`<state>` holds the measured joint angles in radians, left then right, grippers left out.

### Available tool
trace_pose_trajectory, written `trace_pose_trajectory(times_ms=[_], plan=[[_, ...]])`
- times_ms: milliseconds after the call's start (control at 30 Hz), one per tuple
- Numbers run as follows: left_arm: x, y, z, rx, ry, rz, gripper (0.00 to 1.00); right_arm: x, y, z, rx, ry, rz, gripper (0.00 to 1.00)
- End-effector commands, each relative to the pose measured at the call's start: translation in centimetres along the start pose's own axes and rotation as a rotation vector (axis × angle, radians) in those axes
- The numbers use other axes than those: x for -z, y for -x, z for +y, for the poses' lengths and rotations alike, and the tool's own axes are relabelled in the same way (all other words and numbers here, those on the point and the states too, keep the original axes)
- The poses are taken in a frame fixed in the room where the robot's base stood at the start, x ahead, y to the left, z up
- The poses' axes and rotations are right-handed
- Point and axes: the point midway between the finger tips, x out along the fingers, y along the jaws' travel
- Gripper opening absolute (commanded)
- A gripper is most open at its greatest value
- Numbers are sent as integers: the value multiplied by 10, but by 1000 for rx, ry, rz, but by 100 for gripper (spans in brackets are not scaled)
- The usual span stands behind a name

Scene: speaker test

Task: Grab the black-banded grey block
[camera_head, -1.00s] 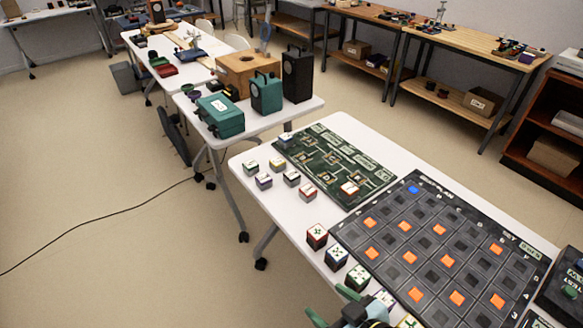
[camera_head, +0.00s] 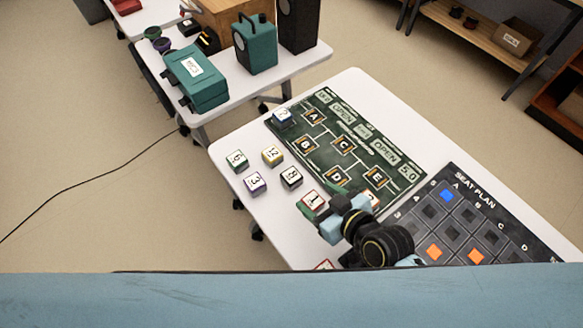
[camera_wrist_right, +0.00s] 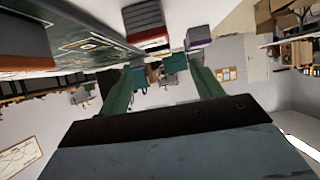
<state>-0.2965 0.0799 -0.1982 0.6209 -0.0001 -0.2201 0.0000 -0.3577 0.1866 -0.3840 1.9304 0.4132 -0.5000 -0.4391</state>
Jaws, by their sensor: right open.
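The black-banded grey block (camera_head: 291,177), with a white top marked 8, sits on the white table near its left edge. It is beside the yellow-banded block (camera_head: 272,156) and the purple-banded block (camera_head: 255,183). My right gripper (camera_head: 325,208) is open, to the right of and nearer than the black-banded block, close to the red-banded block (camera_head: 312,199). In the right wrist view my right gripper (camera_wrist_right: 162,75) has its green fingers apart with no block between them. A red-banded block (camera_wrist_right: 148,38) and a purple-banded block (camera_wrist_right: 198,38) show above the fingers. My left gripper is out of view.
A green-banded block (camera_head: 237,160) stands at the table's left. A dark green board (camera_head: 345,125) carries a blue-banded block (camera_head: 282,118). The seat-plan board (camera_head: 500,222) lies at right. A teal case (camera_head: 195,78) stands on another table. A blue-grey surface covers the bottom.

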Motion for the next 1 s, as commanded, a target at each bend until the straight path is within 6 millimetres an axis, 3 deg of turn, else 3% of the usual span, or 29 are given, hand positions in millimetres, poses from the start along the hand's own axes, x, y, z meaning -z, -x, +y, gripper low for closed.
trace_pose_trajectory(times_ms=[33, 200, 467, 700, 1000], plan=[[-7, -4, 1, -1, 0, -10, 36, 0, -13, 0, -1, -2, 3, 66], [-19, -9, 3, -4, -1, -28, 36, 0, -43, 0, 0, -1, 2, 66], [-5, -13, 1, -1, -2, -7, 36, 1, -62, 1, 0, -1, 2, 66], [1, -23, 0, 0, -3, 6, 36, 1, -98, 4, 0, 0, 2, 66], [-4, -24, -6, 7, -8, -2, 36, 2, -107, 5, 0, 1, 1, 66]])
